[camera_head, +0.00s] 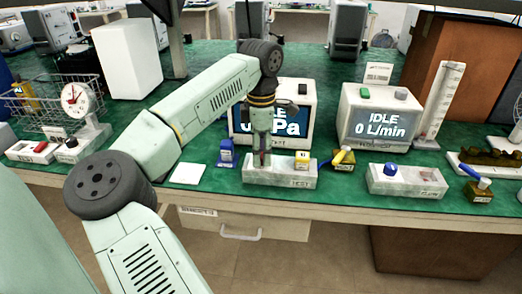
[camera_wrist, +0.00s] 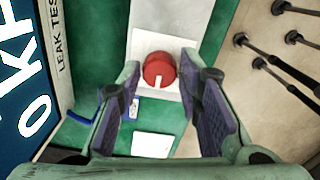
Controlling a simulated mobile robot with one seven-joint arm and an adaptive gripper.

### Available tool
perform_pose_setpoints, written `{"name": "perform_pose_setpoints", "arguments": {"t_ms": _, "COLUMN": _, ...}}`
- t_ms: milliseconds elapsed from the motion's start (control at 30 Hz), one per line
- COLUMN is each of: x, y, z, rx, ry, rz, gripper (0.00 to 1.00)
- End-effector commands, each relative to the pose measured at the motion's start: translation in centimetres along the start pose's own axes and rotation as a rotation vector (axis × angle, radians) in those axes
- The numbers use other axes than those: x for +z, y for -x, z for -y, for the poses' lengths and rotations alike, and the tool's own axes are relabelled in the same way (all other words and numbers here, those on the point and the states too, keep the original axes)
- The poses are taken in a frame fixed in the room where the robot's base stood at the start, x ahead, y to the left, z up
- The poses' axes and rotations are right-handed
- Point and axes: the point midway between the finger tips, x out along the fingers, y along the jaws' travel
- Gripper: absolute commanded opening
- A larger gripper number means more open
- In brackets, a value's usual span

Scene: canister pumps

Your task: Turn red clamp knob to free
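The red clamp knob (camera_wrist: 160,70) is round with a white pointer line and sits on a pale block (camera_wrist: 165,20) in the wrist view. The line points toward the lower edge of that picture.
A display box (camera_head: 299,95) stands close behind.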

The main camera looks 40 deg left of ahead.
Motion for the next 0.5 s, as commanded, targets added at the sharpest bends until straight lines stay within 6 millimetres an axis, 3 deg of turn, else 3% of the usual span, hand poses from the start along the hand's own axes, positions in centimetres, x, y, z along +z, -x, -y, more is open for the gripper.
{"name": "perform_pose_setpoints", "arguments": {"t_ms": 433, "x": 0.00, "y": 0.02, "z": 0.02, "rx": -0.001, "ry": 0.000, "rz": 0.000, "gripper": 0.00}}
{"name": "perform_pose_setpoints", "arguments": {"t_ms": 500, "x": 0.00, "y": 0.02, "z": 0.03, "rx": -0.001, "ry": 0.000, "rz": 0.000, "gripper": 0.00}}
